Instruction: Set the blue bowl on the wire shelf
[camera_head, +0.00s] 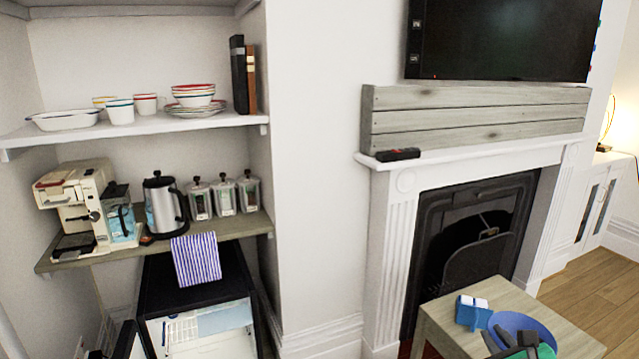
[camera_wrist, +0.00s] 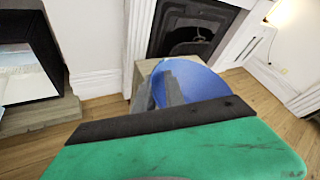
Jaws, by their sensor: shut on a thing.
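The blue bowl (camera_head: 513,320) is at the bottom right of the head view, over the small wooden table. My gripper (camera_head: 514,342) is shut on its near side; the bowl also shows in the wrist view (camera_wrist: 201,85), with a grey finger across it. I cannot tell whether the bowl touches the tabletop. A black cabinet like a small fridge (camera_head: 196,268) stands open at the lower left, with a pale interior. A white wire shelf (camera_head: 181,331) shows faintly inside it. The cabinet is also at the left of the wrist view (camera_wrist: 56,42).
A blue box (camera_head: 472,312) lies on the table (camera_head: 448,325) beside the bowl. A striped cloth (camera_head: 196,259) hangs from the wooden shelf above the cabinet. A fireplace (camera_head: 470,235) stands behind the table. Wall and skirting lie between table and cabinet.

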